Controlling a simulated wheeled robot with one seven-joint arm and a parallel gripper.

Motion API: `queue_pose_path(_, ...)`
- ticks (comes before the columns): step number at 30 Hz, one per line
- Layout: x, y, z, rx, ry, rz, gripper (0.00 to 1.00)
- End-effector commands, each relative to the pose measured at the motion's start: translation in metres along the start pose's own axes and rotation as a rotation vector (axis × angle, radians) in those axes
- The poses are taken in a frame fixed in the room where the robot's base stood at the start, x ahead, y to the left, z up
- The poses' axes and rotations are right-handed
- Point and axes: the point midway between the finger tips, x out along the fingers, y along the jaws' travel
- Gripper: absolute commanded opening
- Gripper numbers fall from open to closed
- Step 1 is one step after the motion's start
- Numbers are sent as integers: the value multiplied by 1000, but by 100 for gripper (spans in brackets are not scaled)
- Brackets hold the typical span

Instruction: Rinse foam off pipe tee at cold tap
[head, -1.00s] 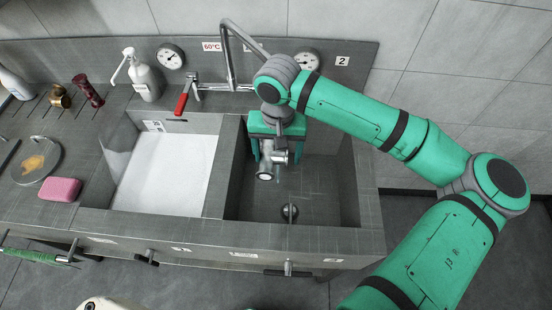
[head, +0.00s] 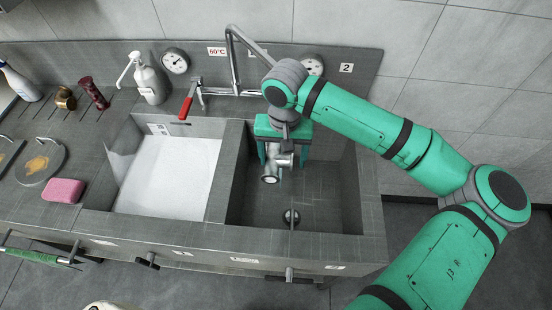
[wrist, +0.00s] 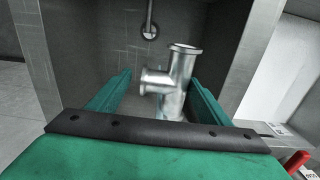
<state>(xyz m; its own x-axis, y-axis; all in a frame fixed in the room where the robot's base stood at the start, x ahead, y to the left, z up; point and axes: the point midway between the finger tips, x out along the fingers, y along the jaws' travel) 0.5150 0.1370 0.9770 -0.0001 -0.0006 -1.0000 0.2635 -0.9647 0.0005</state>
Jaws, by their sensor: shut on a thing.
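The pipe tee (head: 271,165) is shiny metal with flanged ends. My gripper (head: 284,160) is shut on it and holds it inside the right basin (head: 325,200), above the floor and behind the drain. In the wrist view the tee (wrist: 176,85) stands between the two green fingers (wrist: 160,97), one branch pointing left; no clear foam patch shows on it. The tap (head: 232,65) has a tall bent pipe on the back ledge and a red lever (head: 187,105) at its left. The spout's end is hidden behind my arm, and I cannot tell whether water runs.
The left basin (head: 125,205) holds white foam or suds (head: 170,178). A divider wall (head: 228,170) separates the basins. A pump bottle (head: 148,80), two gauges (head: 175,61), a 60°C label (head: 216,51), pink soap (head: 64,190) and a dish (head: 40,178) stand around. The right basin's front is clear.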

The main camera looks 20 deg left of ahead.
Motion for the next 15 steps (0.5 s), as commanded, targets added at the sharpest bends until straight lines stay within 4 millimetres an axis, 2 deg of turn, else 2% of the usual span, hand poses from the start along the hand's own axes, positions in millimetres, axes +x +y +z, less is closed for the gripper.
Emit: queue_pose_path(15,0,7,0,-1,1,-1,31)
